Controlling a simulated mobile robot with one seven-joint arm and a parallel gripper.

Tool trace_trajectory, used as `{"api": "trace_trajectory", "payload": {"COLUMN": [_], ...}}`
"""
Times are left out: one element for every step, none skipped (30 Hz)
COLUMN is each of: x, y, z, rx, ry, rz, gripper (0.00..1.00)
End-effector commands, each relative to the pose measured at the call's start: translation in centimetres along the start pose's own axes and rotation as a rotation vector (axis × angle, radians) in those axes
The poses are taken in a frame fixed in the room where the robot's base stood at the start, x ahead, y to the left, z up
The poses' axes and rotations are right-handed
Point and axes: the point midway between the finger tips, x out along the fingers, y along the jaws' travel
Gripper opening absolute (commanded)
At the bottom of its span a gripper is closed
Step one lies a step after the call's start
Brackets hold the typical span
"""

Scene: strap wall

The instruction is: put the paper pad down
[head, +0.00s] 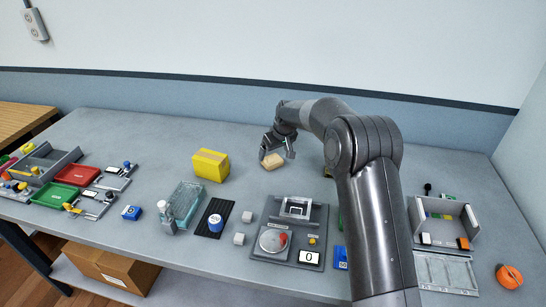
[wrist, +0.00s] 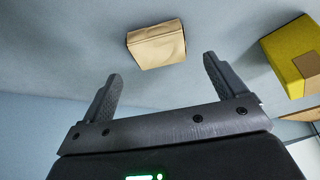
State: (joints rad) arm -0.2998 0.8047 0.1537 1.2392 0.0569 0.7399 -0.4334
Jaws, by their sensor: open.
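The paper pad, a small tan block (head: 272,160), lies on the grey table just in front of my gripper in the head view. It also shows in the wrist view as a tan pad (wrist: 157,45) beyond the fingertips. My gripper (head: 277,148) is open, with its two fingers spread apart and nothing between them. In the wrist view the open fingertips (wrist: 162,68) point toward the pad, and a gap of table seems to show between them and it. Whether a fingertip touches the pad is unclear in the head view.
A yellow box (head: 210,165) stands left of the pad and shows at the right in the wrist view (wrist: 292,57). Table right of the yellow box is free.

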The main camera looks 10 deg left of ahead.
Motion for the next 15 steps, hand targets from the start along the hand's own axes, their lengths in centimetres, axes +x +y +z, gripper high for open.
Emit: {"api": "trace_trajectory", "payload": {"x": [-1.3,-1.9,-2.9,-3.4,-4.0,-4.7,-5.2,-5.6,-6.1,-6.4,-6.7,-7.0,-7.1,-7.3,-7.4], "y": [0.0,0.0,0.1,0.1,0.1,0.1,0.1,0.1,0.1,0.0,0.0,0.0,0.0,0.0,0.0], "z": [-0.1,0.0,-0.1,0.0,0.0,0.0,0.0,0.0,0.0,0.0,0.0,0.0,0.0,0.0,0.0], "rx": [0.0,0.0,0.0,0.0,0.001,0.001,0.001,0.001,0.0,0.0,0.0,0.0,0.0,0.0,0.0], "ry": [0.003,0.003,0.003,0.002,0.002,0.002,0.001,0.001,0.001,0.001,0.001,0.0,0.0,0.0,0.0], "rz": [0.002,0.002,0.002,0.002,0.002,0.002,0.002,0.001,0.001,0.001,0.001,0.001,0.001,0.001,0.0], "gripper": [0.9,0.9,0.9,0.9,0.9,0.9,0.9,0.9,0.9,0.9,0.9,0.9,0.9,0.9,0.9]}}
